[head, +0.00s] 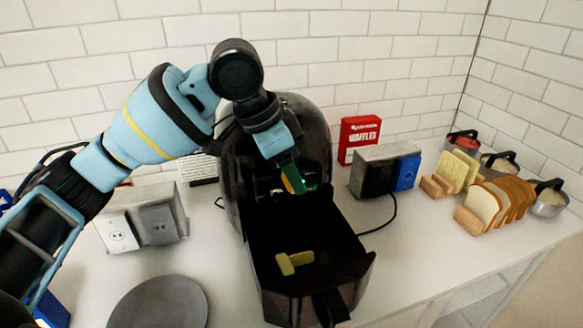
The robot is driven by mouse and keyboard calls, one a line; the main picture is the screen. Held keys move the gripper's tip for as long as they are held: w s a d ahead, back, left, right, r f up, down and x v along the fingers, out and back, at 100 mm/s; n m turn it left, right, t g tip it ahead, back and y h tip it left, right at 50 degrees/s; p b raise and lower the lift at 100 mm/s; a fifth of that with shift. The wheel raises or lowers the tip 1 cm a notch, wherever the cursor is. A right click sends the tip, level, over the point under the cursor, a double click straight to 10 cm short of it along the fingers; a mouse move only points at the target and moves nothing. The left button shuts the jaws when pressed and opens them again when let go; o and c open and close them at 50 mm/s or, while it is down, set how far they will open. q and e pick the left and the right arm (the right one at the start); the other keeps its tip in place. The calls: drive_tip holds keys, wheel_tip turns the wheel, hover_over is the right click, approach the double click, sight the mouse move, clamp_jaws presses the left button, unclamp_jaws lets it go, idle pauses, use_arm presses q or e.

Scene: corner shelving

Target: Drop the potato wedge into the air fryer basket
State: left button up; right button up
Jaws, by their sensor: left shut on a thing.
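The black air fryer (240,165) stands against the back wall with its basket (262,250) pulled out toward me. Yellow potato wedge pieces (293,262) lie on the basket floor, touching or crossing each other. My left gripper (293,182) points down over the back of the basket, close to the fryer's front. It is shut, with a small yellow-orange sliver at its fingertips that looks like a potato wedge. Most of that piece is hidden by the fingers. My right gripper is not in view.
A grey round plate (157,303) lies left of the basket. Bread slices in wooden racks (495,202) and lidded bowls (549,199) are far right. Counter right of the basket is clear.

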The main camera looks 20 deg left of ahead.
use_arm(q)
drive_tip(key=shift+f, duration=2.75)
drive_tip(key=o, duration=1)
drive_tip(key=shift+o, duration=0.2)
drive_tip(key=v, duration=0.7)
drive_tip(key=shift+r, duration=0.4)
drive_tip(key=shift+s, duration=0.15)
